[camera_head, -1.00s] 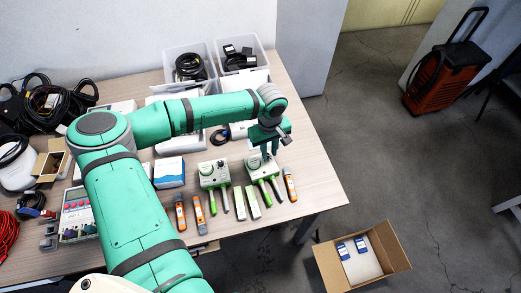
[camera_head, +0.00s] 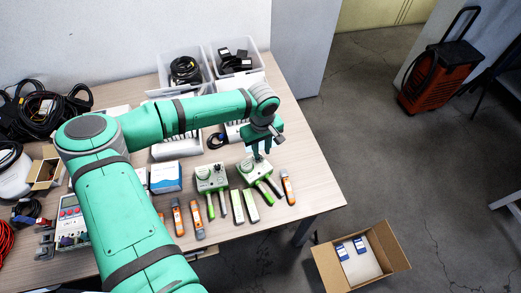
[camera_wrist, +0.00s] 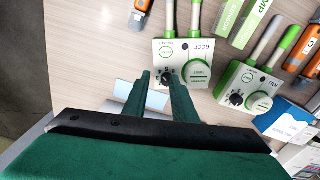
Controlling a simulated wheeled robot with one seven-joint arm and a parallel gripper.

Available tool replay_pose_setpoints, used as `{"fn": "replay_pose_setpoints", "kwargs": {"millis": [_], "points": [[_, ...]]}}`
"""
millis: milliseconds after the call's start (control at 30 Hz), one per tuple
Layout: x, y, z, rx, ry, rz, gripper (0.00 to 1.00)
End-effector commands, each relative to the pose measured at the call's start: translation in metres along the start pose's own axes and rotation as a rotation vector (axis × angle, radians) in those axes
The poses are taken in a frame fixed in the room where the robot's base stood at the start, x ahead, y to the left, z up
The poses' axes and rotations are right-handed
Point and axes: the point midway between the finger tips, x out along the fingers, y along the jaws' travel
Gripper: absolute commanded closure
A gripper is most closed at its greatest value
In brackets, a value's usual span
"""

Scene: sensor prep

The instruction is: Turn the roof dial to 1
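The roof sensor (camera_head: 255,167) is a white and green box with two handles, standing on the table. In the wrist view the same roof sensor (camera_wrist: 200,48) shows upside down, with a lettered label, a large round green-ringed disc and a small black dial (camera_wrist: 165,77). My gripper (camera_wrist: 158,76) is open, with its two green fingers apart. Its fingertips are at the dial, which shows between them, closer to the right finger. I cannot tell whether they touch it, and the dial's setting is too small to read. In the head view my gripper (camera_head: 261,152) is over the sensor's back edge.
A similar sensor (camera_head: 211,178) stands just left of it. White boxes and bins of cables stand behind. An open carton (camera_head: 325,265) is on the floor at right.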

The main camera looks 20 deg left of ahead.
Motion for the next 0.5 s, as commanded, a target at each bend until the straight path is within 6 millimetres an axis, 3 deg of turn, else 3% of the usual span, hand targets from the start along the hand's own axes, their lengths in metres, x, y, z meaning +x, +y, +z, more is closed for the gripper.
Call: {"fn": "replay_pose_setpoints", "kwargs": {"millis": [500], "points": [[-0.034, -0.001, -0.004, 0.000, 0.006, 0.002, 0.75]]}}
